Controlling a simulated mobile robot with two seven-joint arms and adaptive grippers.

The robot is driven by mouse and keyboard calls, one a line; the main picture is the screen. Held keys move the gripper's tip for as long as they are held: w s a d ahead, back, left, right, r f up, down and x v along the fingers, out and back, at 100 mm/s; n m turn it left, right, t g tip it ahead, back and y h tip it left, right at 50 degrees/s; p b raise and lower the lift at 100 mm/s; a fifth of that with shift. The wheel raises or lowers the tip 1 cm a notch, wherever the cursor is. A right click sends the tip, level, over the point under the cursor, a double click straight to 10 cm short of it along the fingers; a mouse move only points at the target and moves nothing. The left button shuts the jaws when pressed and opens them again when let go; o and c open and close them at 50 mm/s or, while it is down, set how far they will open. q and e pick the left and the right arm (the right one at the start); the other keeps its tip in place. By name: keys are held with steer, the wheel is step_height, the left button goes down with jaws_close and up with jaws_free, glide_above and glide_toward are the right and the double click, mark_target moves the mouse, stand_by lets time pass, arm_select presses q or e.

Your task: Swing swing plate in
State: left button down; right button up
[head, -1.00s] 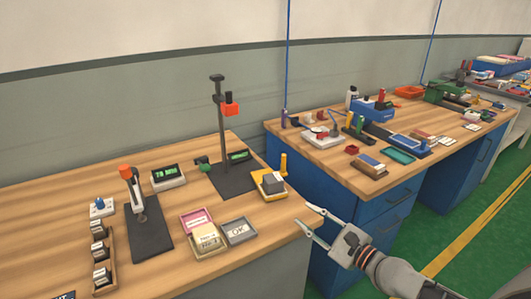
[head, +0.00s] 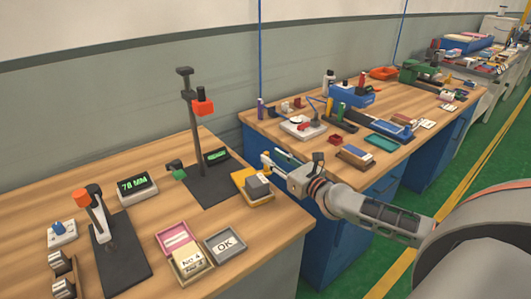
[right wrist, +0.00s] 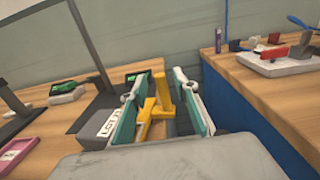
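The swing plate (head: 245,182) is a yellow plate at the right end of the near bench, beside a dark base. A grey block (head: 258,187) sits on it. A yellow upright post (right wrist: 163,95) rises at its far side. My right gripper (head: 270,161) is open at this post. In the right wrist view its teal fingers (right wrist: 160,90) stand on either side of the post, with a gap visible. I cannot tell whether either finger touches it. In that view the labelled block (right wrist: 100,122) lies beside the left finger, partly hidden. My left gripper is not in view.
A tall dark stand (head: 192,130) with a red head rises behind the plate. A display (head: 137,187), an OK tray (head: 225,244) and a pink tray (head: 177,238) stand to the left. A second bench (head: 330,160) with tools lies beyond a gap.

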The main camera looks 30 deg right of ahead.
mark_target(268, 154)
steer(key=shift+w+a, duration=0.2)
steer(key=shift+w, duration=1.8)
jaws_close()
